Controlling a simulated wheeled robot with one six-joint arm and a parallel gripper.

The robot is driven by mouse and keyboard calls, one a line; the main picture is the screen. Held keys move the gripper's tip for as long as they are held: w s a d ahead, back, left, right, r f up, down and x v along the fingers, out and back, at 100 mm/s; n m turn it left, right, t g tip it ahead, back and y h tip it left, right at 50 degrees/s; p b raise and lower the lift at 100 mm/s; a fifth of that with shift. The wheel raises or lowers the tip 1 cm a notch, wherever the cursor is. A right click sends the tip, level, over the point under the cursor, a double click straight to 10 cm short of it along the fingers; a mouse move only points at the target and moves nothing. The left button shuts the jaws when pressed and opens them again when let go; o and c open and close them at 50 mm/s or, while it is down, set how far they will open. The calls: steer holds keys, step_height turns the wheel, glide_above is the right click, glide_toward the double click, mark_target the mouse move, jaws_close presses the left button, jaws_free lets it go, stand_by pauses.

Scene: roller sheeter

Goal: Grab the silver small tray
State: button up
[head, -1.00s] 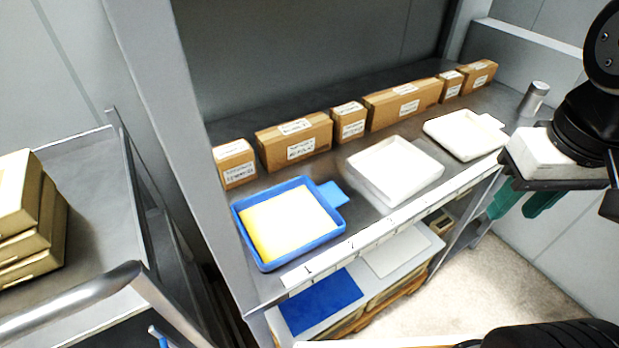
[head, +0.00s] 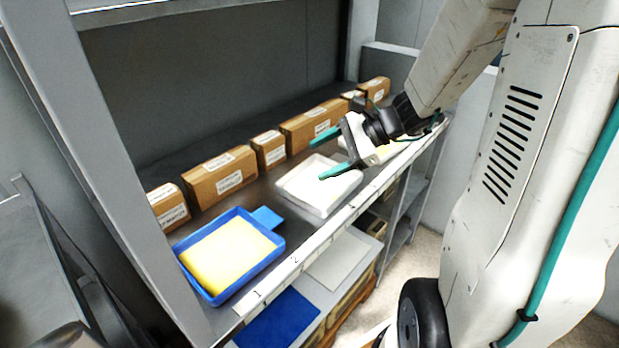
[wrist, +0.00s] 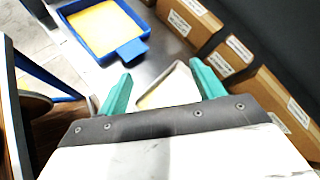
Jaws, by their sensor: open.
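No tray reads clearly as silver; two pale, whitish trays stand on the shelf. The middle pale tray (head: 318,198) is shallow and squarish, right of the blue tray (head: 275,247). The right pale tray (head: 398,146) is mostly hidden behind my gripper (head: 317,160). My gripper is open and empty, its green fingers pointing left, above the middle tray in the head view. In the wrist view the middle tray (wrist: 178,84) shows between and beyond the fingertips (wrist: 161,69), its near part hidden by the gripper. I see no contact.
The blue tray holds a yellow sheet (head: 228,255) and has a tab handle. Several cardboard boxes (head: 222,172) line the back of the shelf. A grey upright post (head: 110,170) stands at left. A lower shelf holds a blue sheet (head: 277,318) and a pale sheet (head: 338,262).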

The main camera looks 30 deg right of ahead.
steer(key=w+d+f+m+t+h, duration=0.1)
steer(key=w+d+f+m+t, duration=0.35)
steer(key=d+m, duration=0.35)
steer(key=m+t+h, duration=0.2)
steer(key=m+h, duration=0.1)
steer(key=m, duration=0.2)
glide_toward(343, 160)
steer(key=shift+w+a+f, duration=0.1)
steer(key=shift+w+a, duration=0.25)
steer(key=shift+w, duration=0.25)
steer(key=x, duration=0.6)
steer(key=shift+w+f, duration=0.2)
steer(key=shift+f, duration=0.05)
steer(key=shift+w+a+f, duration=0.15)
steer(key=shift+w, duration=0.25)
steer(key=c, duration=1.3)
